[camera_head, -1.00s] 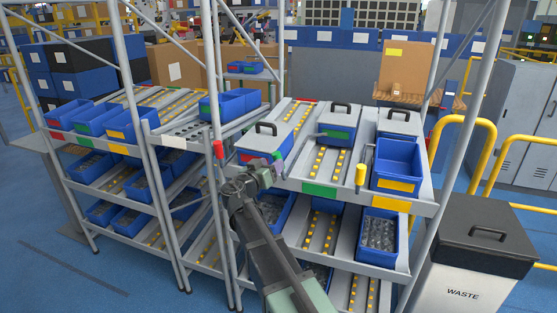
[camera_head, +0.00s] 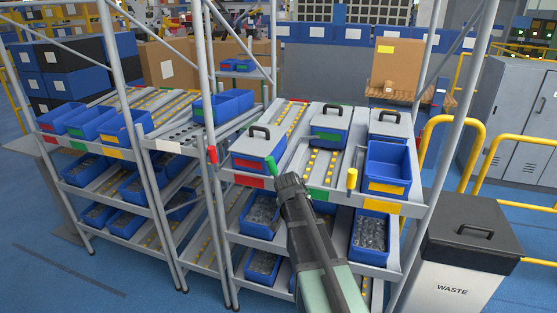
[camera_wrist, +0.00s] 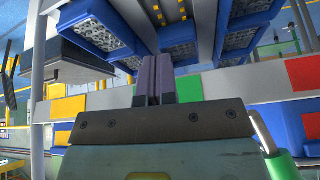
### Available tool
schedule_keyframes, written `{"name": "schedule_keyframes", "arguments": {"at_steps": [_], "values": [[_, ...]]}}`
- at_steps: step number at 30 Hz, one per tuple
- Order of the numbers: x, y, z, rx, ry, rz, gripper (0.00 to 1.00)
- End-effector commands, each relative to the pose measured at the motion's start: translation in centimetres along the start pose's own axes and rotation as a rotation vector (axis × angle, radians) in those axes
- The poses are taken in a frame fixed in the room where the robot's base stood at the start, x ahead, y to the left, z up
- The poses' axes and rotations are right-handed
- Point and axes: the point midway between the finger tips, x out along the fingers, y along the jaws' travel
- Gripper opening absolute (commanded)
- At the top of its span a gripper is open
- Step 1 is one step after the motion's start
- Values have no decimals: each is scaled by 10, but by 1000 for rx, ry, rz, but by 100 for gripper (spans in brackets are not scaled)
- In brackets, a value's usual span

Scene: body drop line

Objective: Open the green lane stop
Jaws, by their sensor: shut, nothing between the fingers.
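The green lane stop shows as a green grip (camera_head: 270,166) at the front of the middle lane, just left of my gripper in the head view. In the wrist view its green grip (camera_wrist: 280,167) and bent metal rod are at the lower right, beside my gripper and apart from the fingers. My gripper's fingers (camera_wrist: 155,80) are together and empty, pointing toward the rack front. A green label (camera_head: 317,194) marks the lane's front edge; it also shows in the wrist view (camera_wrist: 188,86). In the head view my wrist hides the fingertips and the rod's lower part.
A red lane stop (camera_head: 212,154) is to the left and a yellow one (camera_head: 352,179) to the right. Lidded blue boxes (camera_head: 258,149) and an open blue bin (camera_head: 388,166) sit on the upper shelf. A waste bin (camera_head: 460,255) stands at the right.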

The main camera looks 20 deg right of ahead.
Motion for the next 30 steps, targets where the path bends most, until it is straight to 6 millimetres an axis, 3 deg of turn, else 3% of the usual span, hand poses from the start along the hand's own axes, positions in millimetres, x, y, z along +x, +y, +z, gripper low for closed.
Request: {"name": "schedule_keyframes", "arguments": {"at_steps": [3,6,9,12,16,21,26,30], "values": [[-16,12,-6,81,-265,-308,0],[-49,16,-26,146,-379,-650,0],[-89,27,-59,202,-378,-974,0],[-117,41,-85,237,-326,-1182,0],[-130,55,-100,251,-278,-1278,0],[-128,52,-100,249,-276,-1285,0],[-122,34,-98,248,-278,-1284,0],[-114,5,-96,246,-279,-1285,0]]}}
